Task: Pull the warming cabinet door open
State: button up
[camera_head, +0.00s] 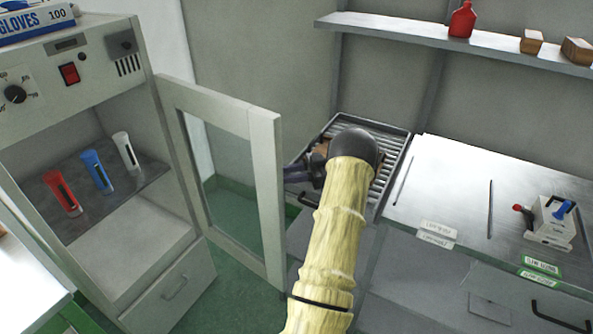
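The warming cabinet (150,140) stands at the left. Its door (265,190), a pale frame around a glass pane, is swung wide open on the cabinet's right side, so the inside is in plain view. My gripper (294,173) is just right of the door's free edge, at the end of my arm in its yellow sleeve. Its dark fingers point left towards the door. I cannot tell whether they touch it or how far apart they are. No door handle can be made out.
Red (62,194), blue (97,172) and white (125,150) tubes stand on the cabinet shelf. A slatted tray (396,160) lies behind my arm. A workbench (455,190) with a small white device (550,220) is at the right. Green floor shows below the door.

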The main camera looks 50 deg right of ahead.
jog(key=shift+s+d+r, duration=0.1)
jog(key=shift+s+d, duration=0.05)
jog(key=shift+d, duration=0.85)
jog(key=shift+s+d, duration=0.1)
